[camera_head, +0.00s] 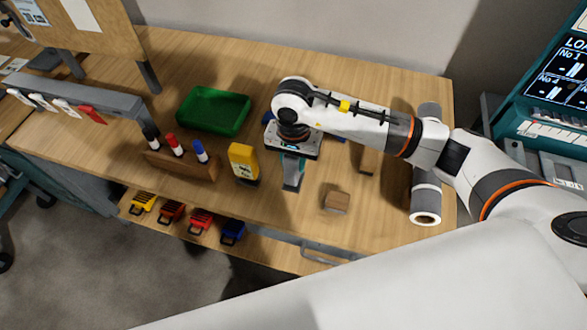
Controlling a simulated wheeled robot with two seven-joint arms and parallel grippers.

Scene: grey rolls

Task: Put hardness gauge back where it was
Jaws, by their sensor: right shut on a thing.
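My right gripper (292,158) reaches in from the right and points down over the middle of the workbench. It is shut on a small teal and dark grey device (292,174), which I take for the hardness gauge. The gripper and wrist hide the top of the device, and I cannot tell whether its lower end touches the bench. A yellow device with a dark base (243,160) stands just left of it. My left gripper is not in view.
On the wooden workbench (330,235) are a green tray (213,111), a wooden holder (182,166) with marker pens, a small brown block (336,202) and a grey roll (426,190). A teal machine (555,110) stands at right.

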